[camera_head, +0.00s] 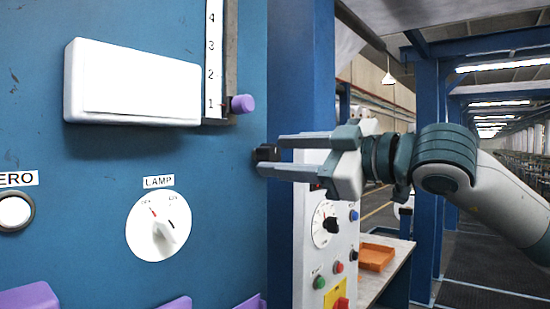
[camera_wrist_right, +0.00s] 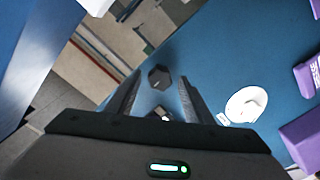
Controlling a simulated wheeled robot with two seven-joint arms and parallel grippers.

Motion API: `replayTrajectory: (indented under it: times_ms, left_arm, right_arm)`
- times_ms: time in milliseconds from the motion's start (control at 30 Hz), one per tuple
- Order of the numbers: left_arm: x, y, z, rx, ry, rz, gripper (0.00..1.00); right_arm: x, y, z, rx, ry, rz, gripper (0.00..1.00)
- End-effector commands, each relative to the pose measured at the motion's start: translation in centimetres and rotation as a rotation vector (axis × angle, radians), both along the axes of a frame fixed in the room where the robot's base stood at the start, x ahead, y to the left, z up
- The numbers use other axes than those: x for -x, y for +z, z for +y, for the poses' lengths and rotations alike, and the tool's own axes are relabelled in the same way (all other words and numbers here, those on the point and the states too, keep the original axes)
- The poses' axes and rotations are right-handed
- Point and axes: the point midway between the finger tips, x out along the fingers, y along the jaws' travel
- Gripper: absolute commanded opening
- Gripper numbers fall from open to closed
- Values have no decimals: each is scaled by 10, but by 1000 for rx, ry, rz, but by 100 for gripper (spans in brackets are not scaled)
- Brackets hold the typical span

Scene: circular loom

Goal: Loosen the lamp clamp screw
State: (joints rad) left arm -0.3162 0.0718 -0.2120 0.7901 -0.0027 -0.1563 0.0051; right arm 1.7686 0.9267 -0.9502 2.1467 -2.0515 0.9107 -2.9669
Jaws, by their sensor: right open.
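A small dark knob (camera_head: 267,153), which looks like the clamp screw, sticks out near the right edge of the blue panel. In the right wrist view it is a dark faceted knob (camera_wrist_right: 160,77) between and just beyond the fingertips. My right gripper (camera_head: 284,157) comes in from the right with its fingers apart, one above and one below the knob's level. In the right wrist view the gripper (camera_wrist_right: 160,96) is open, with nothing held. I cannot tell whether a finger touches the knob. My left gripper is not in view.
The blue panel (camera_head: 90,165) carries a white box (camera_head: 130,85), a numbered scale (camera_head: 213,60) with a purple knob (camera_head: 242,104), and a LAMP dial (camera_head: 158,225). Below my right gripper are a control box (camera_head: 325,265) and an orange tray (camera_head: 376,257). Purple parts line the bottom left.

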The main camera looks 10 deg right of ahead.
Motion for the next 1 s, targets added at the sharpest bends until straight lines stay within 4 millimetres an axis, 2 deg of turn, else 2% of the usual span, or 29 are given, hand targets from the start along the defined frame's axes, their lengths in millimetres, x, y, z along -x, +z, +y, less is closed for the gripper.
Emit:
replayTrajectory:
  times_ms: [400, 1000]
  left_arm:
    - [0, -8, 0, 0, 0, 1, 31]
    - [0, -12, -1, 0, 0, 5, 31]
  right_arm:
    - [37, -1, -29, 0, -1, 0, 47]
    - [39, -4, -30, 0, 0, 0, 47]
